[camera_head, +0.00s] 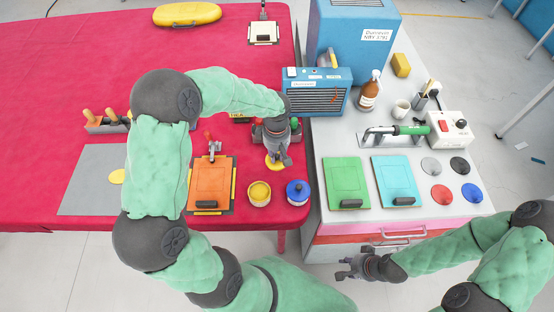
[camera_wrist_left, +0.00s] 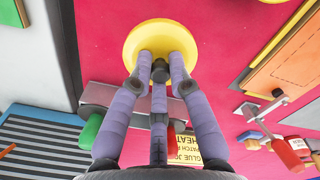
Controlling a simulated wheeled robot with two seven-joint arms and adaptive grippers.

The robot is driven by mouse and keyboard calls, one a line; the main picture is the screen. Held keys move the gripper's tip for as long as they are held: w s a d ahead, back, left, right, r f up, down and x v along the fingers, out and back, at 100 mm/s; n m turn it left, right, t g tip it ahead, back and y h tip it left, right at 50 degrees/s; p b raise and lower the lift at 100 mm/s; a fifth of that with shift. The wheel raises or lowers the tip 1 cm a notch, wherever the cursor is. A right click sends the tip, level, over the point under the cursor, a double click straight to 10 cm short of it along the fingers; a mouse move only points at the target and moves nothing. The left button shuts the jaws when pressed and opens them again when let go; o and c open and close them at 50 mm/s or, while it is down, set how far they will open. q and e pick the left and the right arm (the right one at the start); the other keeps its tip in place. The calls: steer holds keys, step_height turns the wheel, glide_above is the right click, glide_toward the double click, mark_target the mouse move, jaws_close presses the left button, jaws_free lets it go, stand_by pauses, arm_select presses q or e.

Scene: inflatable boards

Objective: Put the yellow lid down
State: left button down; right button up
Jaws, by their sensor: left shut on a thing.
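The yellow lid (camera_head: 274,165) is a round disc with a dark knob, over the red table just beyond the paint pots. It also fills the upper middle of the left wrist view (camera_wrist_left: 147,38). My left gripper (camera_head: 283,160) points down and is shut on the lid's knob, its fingers around the knob (camera_wrist_left: 160,72). I cannot tell whether the lid touches the table. The yellow pot (camera_head: 259,193) stands without a lid nearer me. My right gripper (camera_head: 347,267) is empty, off the cabinet's front, and its fingers look apart.
An orange board (camera_head: 209,181) lies left. A grey and blue heater (camera_head: 318,97) stands behind at the right. The table edge is near the lid's right. A grey mat (camera_head: 90,185) lies far left.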

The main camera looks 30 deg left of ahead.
mark_target(277, 158)
arm_select(q)
steer(key=shift+w+a+f, duration=0.25)
steer(key=shift+w+f, duration=0.25)
steer(key=shift+f, duration=0.15)
step_height(277, 158, down, 4)
steer(key=shift+w+r+b, duration=0.15)
steer(key=shift+r+b, duration=0.1)
steer(key=shift+b, duration=0.4)
steer(key=shift+r, duration=0.1)
steer(key=shift+f, duration=0.2)
steer(key=c, duration=1.2)
jaws_free()
steer(key=shift+o, duration=0.2)
steer(key=shift+r, duration=0.15)
